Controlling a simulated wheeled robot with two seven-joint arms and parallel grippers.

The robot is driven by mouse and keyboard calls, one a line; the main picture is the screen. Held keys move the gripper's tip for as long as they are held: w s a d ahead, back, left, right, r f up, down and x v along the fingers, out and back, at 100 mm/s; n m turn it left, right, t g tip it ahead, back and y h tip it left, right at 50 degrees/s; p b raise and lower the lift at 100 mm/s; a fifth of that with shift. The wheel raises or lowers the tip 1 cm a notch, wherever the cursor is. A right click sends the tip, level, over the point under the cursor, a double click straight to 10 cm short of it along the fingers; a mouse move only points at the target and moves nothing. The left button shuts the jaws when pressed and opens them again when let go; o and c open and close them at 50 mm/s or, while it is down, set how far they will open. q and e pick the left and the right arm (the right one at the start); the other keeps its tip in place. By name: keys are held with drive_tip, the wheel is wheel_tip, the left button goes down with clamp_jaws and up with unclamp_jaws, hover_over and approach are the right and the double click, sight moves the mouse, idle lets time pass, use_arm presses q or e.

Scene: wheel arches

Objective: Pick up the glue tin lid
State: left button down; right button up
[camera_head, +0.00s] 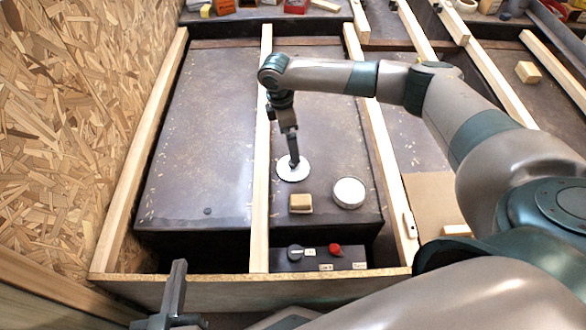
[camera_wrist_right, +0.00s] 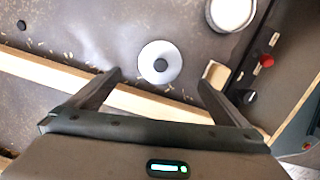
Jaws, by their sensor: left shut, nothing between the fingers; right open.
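The glue tin lid is a white disc (camera_head: 285,174) with a dark round knob at its middle, lying flat on the dark board in the head view. The lid also shows in the right wrist view (camera_wrist_right: 148,55), between and beyond the fingertips. My right gripper (camera_head: 294,162) points down over the lid, open and empty; its two fingers (camera_wrist_right: 160,80) stand apart. I cannot tell how high the tips are above the lid. The round white-topped tin (camera_head: 348,192) stands to the lid's right. My left gripper (camera_head: 174,295) is shut and empty at the lower left.
A small wooden block (camera_head: 300,204) lies close below the lid. Wooden rails (camera_head: 260,150) flank the board. A dark control box (camera_head: 318,258) with a red button stands at the front. An OSB wall (camera_head: 70,110) rises at the left. The board left of the middle rail is mostly clear.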

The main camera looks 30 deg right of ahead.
drive_tip(key=b, duration=0.1)
hover_over(288, 172)
drive_tip(key=w+d, duration=0.1)
drive_tip(key=d, duration=0.1)
wheel_tip(288, 172, down, 5)
drive_tip(key=shift+w+f, duration=0.1)
drive_tip(key=shift+f, duration=0.1)
use_arm(q)
drive_tip(key=shift+w+d+r+t+h, duration=0.1)
drive_tip(key=shift+d+r+t+h, duration=0.1)
drive_tip(key=shift+r+t, duration=0.6)
drive_tip(key=shift+s+d+r+t+h, duration=0.15)
drive_tip(key=shift+r+t, duration=0.25)
drive_tip(key=shift+r, duration=0.7)
drive_tip(key=shift+w+d+r+t+h, duration=0.15)
drive_tip(key=shift+d+r+t+h, duration=0.1)
drive_tip(key=shift+r+t, duration=0.55)
use_arm(e)
drive_tip(key=shift+f, duration=0.65)
use_arm(q)
drive_tip(key=shift+r, duration=0.15)
